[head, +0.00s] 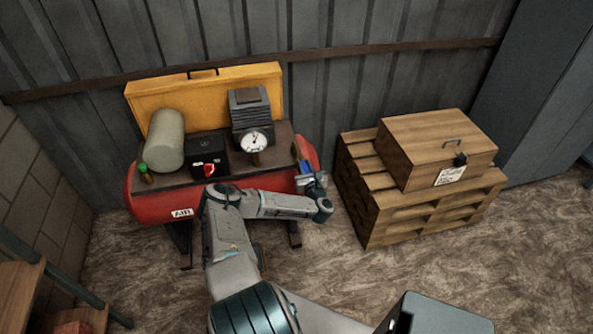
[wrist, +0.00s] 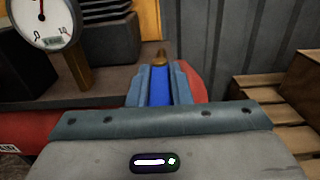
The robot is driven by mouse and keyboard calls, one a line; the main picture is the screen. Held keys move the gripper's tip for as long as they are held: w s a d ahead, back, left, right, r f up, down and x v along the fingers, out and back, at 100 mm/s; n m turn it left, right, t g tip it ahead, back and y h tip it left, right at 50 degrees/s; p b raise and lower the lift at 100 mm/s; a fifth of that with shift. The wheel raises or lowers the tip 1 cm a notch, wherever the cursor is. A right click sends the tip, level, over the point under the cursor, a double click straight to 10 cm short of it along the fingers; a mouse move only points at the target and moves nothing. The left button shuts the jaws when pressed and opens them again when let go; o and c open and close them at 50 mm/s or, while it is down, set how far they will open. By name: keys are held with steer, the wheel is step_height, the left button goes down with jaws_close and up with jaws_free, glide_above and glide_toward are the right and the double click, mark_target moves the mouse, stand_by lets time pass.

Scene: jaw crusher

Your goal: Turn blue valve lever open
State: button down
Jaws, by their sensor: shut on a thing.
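The blue valve lever (wrist: 159,87) shows in the wrist view between the two fingers of my gripper (wrist: 157,88). The fingers are shut on it, and a brass-coloured fitting (wrist: 161,58) shows just beyond its far end. In the head view, my gripper (head: 309,179) is at the right end of the red air tank (head: 160,207), and a bit of the blue lever (head: 306,166) shows there. The lever's lower part is hidden by my gripper.
A pressure gauge (head: 254,141), a black box with a red switch (head: 209,158), a grey cylinder (head: 166,141) and a yellow panel (head: 203,98) stand on the tank's top. A wooden box (head: 437,145) sits on stacked pallets (head: 405,221) to the right.

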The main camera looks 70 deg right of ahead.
steer(key=shift+s+d+r, duration=0.15)
steer(key=shift+s, duration=0.05)
stand_by(0.3)
steer(key=c, duration=1.6)
jaws_free()
steer(key=shift+o, duration=1.4)
steer(key=shift+w, duration=0.2)
steer(key=b+v, duration=0.2)
steer(key=v, duration=1.2)
steer(key=shift+d, duration=0.1)
